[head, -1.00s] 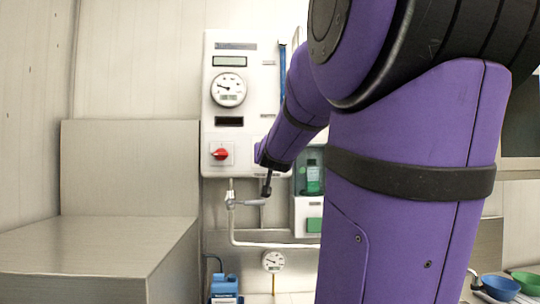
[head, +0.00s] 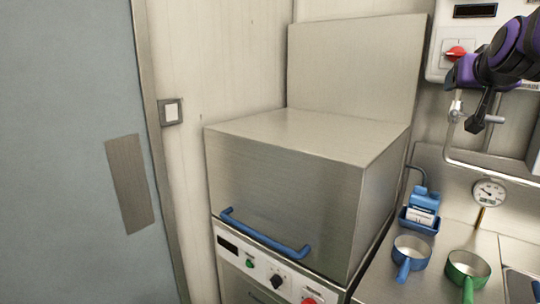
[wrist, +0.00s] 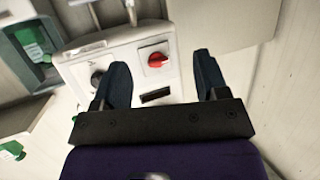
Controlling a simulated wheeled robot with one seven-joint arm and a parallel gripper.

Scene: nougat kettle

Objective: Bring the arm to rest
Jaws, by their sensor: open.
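My purple arm (head: 515,50) shows at the upper right edge of the head view, cut off by the frame. My gripper (head: 478,124) hangs from its end with dark fingers, in front of the white wall panel with the red rotary switch (head: 456,53). In the wrist view my gripper (wrist: 163,78) has its two fingers well apart with nothing between them. The red switch (wrist: 157,60) shows beyond the fingers, apart from them.
A steel box-shaped unit with a blue handle (head: 265,235) stands in the middle. A counter at right holds a blue pan (head: 411,252), a green pan (head: 468,268) and a blue bottle holder (head: 420,212). A grey door (head: 70,100) is at left.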

